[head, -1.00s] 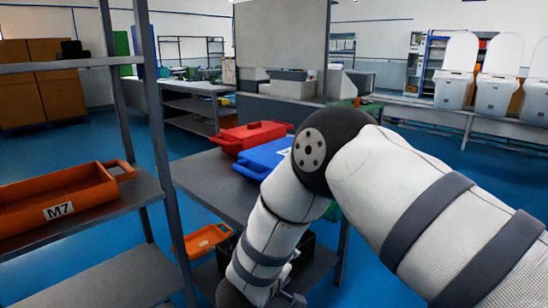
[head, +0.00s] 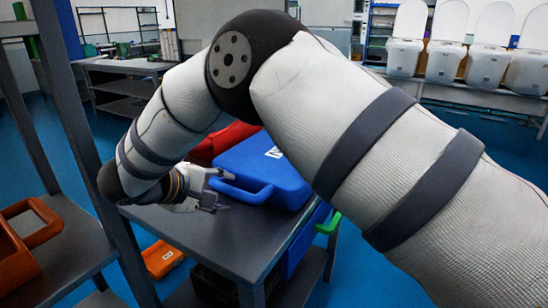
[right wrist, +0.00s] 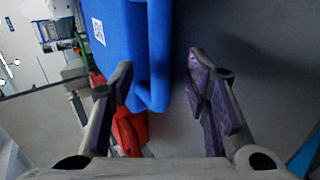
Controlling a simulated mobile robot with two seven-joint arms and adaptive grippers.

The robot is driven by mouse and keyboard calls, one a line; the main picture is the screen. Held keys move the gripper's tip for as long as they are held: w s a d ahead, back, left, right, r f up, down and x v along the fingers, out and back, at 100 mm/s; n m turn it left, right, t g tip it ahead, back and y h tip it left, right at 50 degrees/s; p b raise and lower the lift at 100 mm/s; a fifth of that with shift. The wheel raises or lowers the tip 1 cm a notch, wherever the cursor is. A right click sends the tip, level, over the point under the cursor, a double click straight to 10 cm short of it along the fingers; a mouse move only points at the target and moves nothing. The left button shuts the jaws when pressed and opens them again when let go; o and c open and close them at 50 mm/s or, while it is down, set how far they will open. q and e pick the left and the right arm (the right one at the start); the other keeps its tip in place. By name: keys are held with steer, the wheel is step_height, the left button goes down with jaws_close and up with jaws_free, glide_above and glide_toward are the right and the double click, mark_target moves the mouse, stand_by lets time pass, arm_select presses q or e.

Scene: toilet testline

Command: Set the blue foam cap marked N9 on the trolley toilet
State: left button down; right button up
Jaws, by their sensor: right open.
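A blue foam cap (head: 262,172) with a loop handle lies on a grey table, its handle toward my right gripper (head: 215,190). Its white label starts with N; the rest is unclear. In the right wrist view, the blue cap (right wrist: 115,35) is ahead. My right gripper (right wrist: 160,75) is open there, with the handle in the gap between its fingers, nearer the left finger. Nothing is gripped. Several white toilets (head: 480,62) with raised lids stand on a bench at the back right; I cannot tell whether one is the trolley toilet. My left gripper is not in view.
A red cap (head: 222,140) lies behind the blue one on the table (head: 215,235). An orange bin (head: 25,240) sits on the left shelf rack, whose post (head: 85,150) stands close to my arm. An orange tray (head: 162,258) and a green handle (head: 330,224) are lower down.

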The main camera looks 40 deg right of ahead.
mark_target(228, 189)
steer(key=x, duration=0.4)
steer(key=shift+w+d+f, duration=0.1)
steer(key=shift+d, duration=0.05)
jaws_close()
steer(key=shift+w, duration=0.1)
